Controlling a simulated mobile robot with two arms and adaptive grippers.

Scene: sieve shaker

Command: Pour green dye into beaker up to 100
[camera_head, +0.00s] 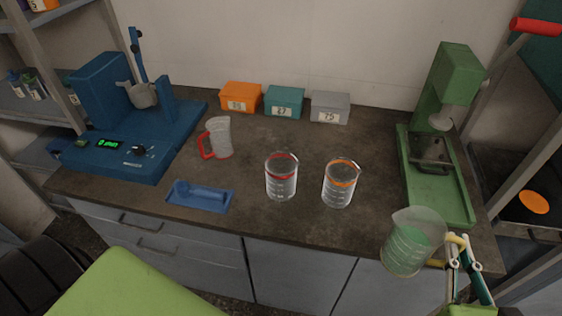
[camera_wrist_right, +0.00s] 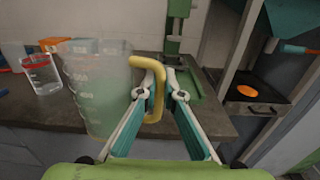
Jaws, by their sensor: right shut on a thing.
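My right gripper (camera_head: 463,252) is shut on the yellow handle of a clear pitcher (camera_head: 407,243) that holds green dye. The pitcher is about upright, in front of the counter's right front edge. In the right wrist view the gripper (camera_wrist_right: 165,85) holds the yellow handle, and the pitcher (camera_wrist_right: 95,90) fills the left side. Two clear beakers stand on the counter: one with a red band (camera_head: 281,178) and one with an orange band (camera_head: 341,184). Both look to hold no green dye. The pitcher is right of and nearer than the orange-banded beaker. My left gripper is not in view.
A clear jug with a red handle (camera_head: 219,138) and a blue tray (camera_head: 198,196) stand left of the beakers. Orange (camera_head: 240,97), teal (camera_head: 284,101) and grey (camera_head: 330,107) boxes line the wall. A blue machine (camera_head: 110,140) stands left, a green press (camera_head: 440,170) right.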

